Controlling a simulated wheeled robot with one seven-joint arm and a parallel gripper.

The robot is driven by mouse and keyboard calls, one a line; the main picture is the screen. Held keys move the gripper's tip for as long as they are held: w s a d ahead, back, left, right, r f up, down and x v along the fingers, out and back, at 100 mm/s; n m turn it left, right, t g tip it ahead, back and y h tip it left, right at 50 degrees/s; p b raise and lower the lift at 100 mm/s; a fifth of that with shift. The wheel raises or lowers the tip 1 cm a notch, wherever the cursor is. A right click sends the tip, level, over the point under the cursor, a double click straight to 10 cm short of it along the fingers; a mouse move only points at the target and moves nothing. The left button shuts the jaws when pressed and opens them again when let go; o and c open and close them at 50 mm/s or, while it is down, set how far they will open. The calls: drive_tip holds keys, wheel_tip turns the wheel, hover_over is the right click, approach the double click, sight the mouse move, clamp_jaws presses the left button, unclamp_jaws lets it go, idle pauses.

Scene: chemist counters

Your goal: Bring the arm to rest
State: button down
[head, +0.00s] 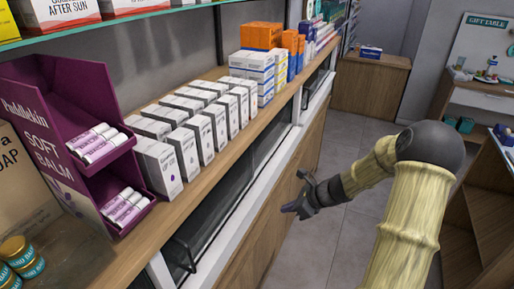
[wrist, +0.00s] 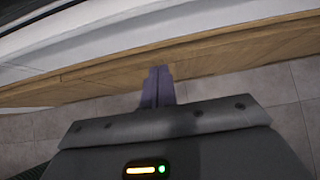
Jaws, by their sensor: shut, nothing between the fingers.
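My arm reaches forward from the lower right in the head view, with a tan patterned sleeve and a dark elbow. My gripper (head: 294,194) is out over the aisle, close to the wooden front of the left counter. It is shut and empty. In the wrist view the two fingers of my gripper (wrist: 158,72) stand together in front of the counter's wooden panel and the grey floor.
The left counter (head: 262,122) carries rows of white boxes (head: 160,165), a purple balm display (head: 75,120) and orange boxes (head: 262,36). Wooden shelving (head: 485,215) stands at the right. A wooden cabinet (head: 370,85) is at the back. Grey floor (head: 345,235) lies between.

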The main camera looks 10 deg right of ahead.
drive_tip(key=s+a+r+n+g+h, duration=0.1)
drive_tip(key=s+a+r+n+h, duration=0.1)
drive_tip(key=s+n, duration=0.4)
drive_tip(key=s+a+r+n+h, duration=0.2)
drive_tip(key=s+r+n, duration=0.1)
drive_tip(key=s+n, duration=0.4)
drive_tip(key=s+a+r+n+g+h, duration=0.1)
drive_tip(key=s+a+r+n+h, duration=0.1)
drive_tip(key=s+n, duration=0.5)
drive_tip(key=r+n+h, duration=0.1)
drive_tip(key=n, duration=0.4)
drive_tip(key=shift+s+g, duration=0.15)
drive_tip(key=shift+g, duration=0.15)
drive_tip(key=shift+a, duration=0.1)
